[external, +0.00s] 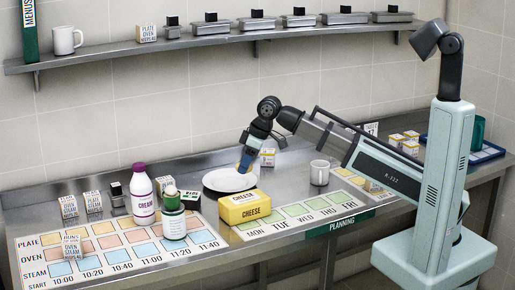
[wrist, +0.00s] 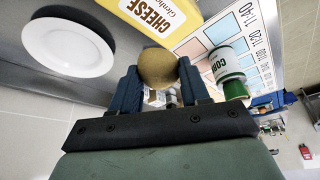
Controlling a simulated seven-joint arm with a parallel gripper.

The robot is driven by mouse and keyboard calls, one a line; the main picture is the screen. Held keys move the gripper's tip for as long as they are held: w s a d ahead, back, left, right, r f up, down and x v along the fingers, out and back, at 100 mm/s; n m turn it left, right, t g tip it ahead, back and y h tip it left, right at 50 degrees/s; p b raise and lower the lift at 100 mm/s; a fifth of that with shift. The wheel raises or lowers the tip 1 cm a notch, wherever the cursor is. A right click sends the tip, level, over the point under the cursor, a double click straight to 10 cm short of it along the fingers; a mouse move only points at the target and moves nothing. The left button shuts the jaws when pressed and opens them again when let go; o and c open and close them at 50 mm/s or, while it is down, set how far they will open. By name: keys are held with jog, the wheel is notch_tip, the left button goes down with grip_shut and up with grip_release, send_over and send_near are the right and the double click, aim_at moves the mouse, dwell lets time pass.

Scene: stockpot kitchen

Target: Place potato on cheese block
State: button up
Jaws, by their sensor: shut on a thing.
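The yellow cheese block (external: 245,207) lies on the counter in front of the white plate (external: 216,181). In the wrist view, the cheese block (wrist: 146,15) is at the top, beyond my fingertips. My gripper (external: 245,161) is above the plate's right part, behind the cheese block. In the wrist view, my gripper (wrist: 158,73) is shut on a round brown potato (wrist: 157,66), held between the blue fingers. The potato is apart from the cheese block in the picture; its exact height is hard to tell.
The green planning strip (external: 300,212) right of the block is mostly clear.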

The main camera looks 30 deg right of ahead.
aim_at(241, 197)
jog(key=shift+f, duration=4.6)
jog(key=shift+f, duration=0.1)
jog(key=o, duration=1.1)
jog(key=shift+c, duration=0.2)
jog(key=v, duration=1.2)
